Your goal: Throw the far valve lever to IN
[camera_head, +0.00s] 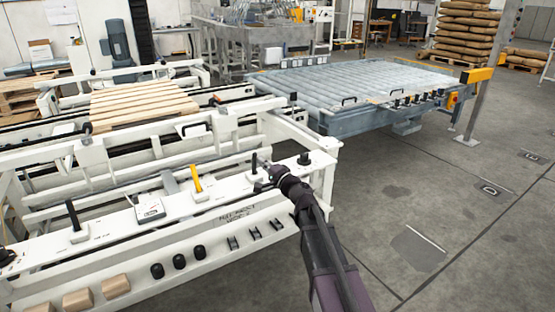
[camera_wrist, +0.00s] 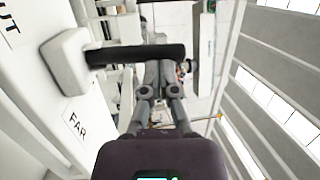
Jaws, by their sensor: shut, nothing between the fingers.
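The far valve lever is a black upright handle (camera_head: 254,162) on the white rail, right of a yellow lever (camera_head: 196,178). In the wrist view its black handle (camera_wrist: 135,54) sticks out sideways from a white block (camera_wrist: 66,61). A "FAR" label (camera_wrist: 75,125) is beside the block, and a cut-off label ending in "UT" is at the top left corner. My gripper (camera_head: 262,184) is at the lever, on its right side in the head view. In the wrist view my gripper (camera_wrist: 160,70) is shut and empty, its tips close against the handle; contact is unclear.
Another black lever (camera_head: 72,215) and a white box (camera_head: 149,208) are on the rail. A black knob (camera_head: 303,159) stands near the rail's right end. A wooden pallet (camera_head: 140,105) lies behind on the conveyor. The floor (camera_head: 440,210) on the right is clear.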

